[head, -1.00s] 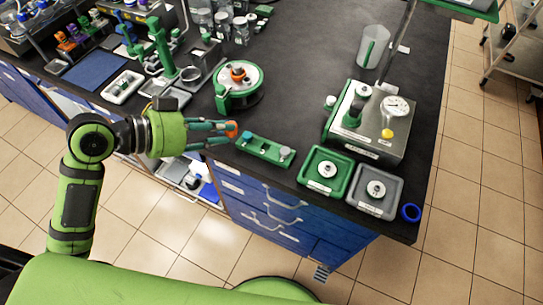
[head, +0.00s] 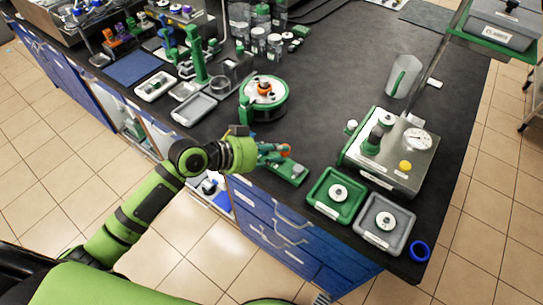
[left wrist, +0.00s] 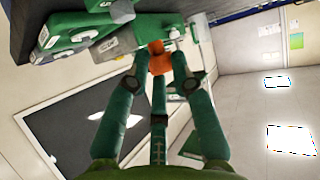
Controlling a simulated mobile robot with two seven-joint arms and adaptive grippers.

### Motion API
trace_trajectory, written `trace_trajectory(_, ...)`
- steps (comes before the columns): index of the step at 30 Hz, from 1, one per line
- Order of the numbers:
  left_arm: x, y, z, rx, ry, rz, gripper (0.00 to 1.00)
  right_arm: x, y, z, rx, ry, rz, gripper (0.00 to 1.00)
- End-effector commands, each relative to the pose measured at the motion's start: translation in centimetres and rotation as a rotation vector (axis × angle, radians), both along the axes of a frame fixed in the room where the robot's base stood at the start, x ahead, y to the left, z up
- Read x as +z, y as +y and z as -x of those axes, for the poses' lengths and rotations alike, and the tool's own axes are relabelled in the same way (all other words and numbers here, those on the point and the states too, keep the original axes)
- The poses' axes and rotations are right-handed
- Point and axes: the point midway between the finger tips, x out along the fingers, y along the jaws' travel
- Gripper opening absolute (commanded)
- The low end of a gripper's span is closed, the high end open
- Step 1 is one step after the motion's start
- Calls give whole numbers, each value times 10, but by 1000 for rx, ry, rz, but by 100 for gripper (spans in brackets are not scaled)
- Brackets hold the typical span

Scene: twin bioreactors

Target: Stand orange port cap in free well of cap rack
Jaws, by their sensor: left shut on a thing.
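The orange port cap (head: 286,150) is between the fingertips of my left gripper (head: 282,152), which is shut on it. It also shows between the fingertips in the left wrist view (left wrist: 160,60). The green cap rack (head: 288,178) lies at the bench's front edge, with a pale cap (head: 297,170) at its right end. My left gripper hides much of the rack, and the cap shows over it; I cannot tell whether they touch. The free well is not clearly visible. My right gripper is not in view.
A round device (head: 264,100) with an orange top stands behind the rack. A green tray (head: 335,196) and a grey tray (head: 384,224) lie to its right, near a metal unit (head: 390,155) with a gauge. A blue ring (head: 420,251) lies at the corner.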

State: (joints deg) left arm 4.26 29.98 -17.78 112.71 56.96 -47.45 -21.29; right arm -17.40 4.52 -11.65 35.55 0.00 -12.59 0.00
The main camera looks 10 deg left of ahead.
Motion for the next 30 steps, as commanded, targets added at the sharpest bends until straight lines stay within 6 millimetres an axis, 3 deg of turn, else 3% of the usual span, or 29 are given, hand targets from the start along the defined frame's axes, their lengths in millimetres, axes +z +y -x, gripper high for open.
trace_trajectory(5, -11, 11, -16, -1, 0, 0, 9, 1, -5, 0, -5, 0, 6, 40)
trace_trajectory(15, -49, 13, -17, 0, 4, 1, 9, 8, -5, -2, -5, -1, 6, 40)
trace_trajectory(30, -60, 13, -17, -1, 0, -1, 9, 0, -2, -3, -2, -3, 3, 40)
